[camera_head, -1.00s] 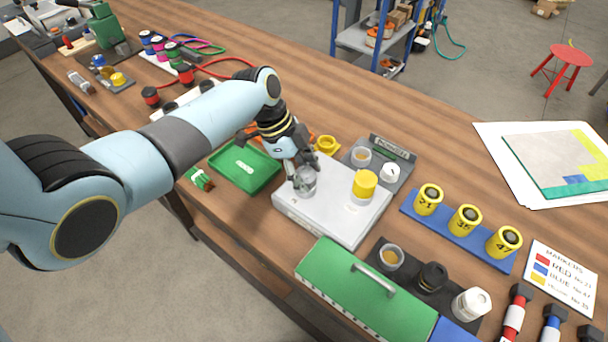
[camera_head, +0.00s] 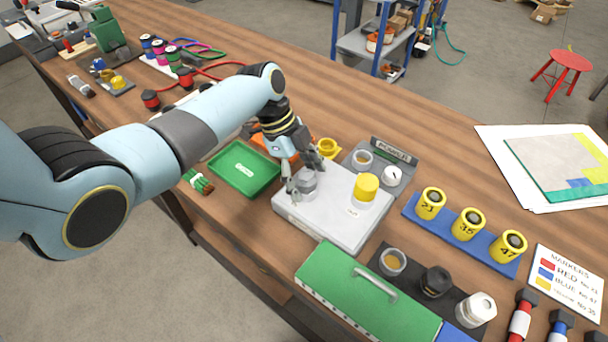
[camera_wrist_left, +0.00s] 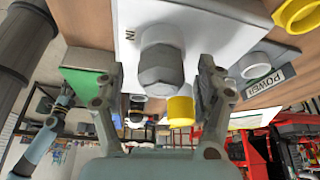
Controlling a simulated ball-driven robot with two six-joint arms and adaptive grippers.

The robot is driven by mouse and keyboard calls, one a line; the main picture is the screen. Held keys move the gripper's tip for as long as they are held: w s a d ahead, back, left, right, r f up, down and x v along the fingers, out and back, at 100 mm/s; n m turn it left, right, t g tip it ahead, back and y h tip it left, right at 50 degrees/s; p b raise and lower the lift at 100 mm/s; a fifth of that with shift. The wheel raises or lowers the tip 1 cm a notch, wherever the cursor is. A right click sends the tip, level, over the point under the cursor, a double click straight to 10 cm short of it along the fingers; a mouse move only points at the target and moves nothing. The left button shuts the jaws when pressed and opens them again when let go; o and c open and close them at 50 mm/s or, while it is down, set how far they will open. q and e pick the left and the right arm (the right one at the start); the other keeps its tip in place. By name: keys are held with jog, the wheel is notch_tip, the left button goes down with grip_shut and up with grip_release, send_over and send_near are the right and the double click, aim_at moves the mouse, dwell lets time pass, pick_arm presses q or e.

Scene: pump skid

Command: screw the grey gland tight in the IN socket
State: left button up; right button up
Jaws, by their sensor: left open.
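The grey gland (camera_head: 306,184) stands upright in the IN socket on the white box (camera_head: 340,225). In the left wrist view the gland (camera_wrist_left: 161,62) shows its hexagonal body, beside the letters "IN" on the box. My left gripper (camera_head: 306,180) is open, with its fingers on either side of the gland. In the left wrist view the open fingers (camera_wrist_left: 160,92) stand apart from the gland with gaps at both sides. A yellow gland (camera_head: 366,188) stands on the same box, to the right; its label is too small to read surely. My right gripper is not in view.
A green tray (camera_head: 244,168) lies left of the box. A yellow ring (camera_head: 327,147) and the grey power panel (camera_head: 385,162) are behind it. A green case (camera_head: 365,295) is in front, and a blue rack (camera_head: 460,235) with yellow numbered pieces is at the right.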

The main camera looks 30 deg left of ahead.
pick_arm(q)
jog(key=n+t+p, duration=0.1)
jog(key=n+p, duration=0.2)
jog(key=shift+r, duration=0.2)
jog(key=shift+f+n+t+p, duration=0.15)
jog(key=shift+n+t+p, duration=0.25)
jog(key=shift+n, duration=0.5)
jog(key=shift+n+y+p, duration=0.3)
jog(key=shift+n+p, duration=0.1)
jog(key=shift+n, duration=0.1)
jog(key=shift+f+n+t, duration=0.1)
jog(key=shift+n+t, duration=0.3)
jog(key=shift+n, duration=0.3)
jog(key=shift+n+t+y, duration=0.3)
jog(key=shift+n+y, duration=0.1)
jog(key=shift+n, duration=0.6)
jog(key=shift+c, duration=0.4)
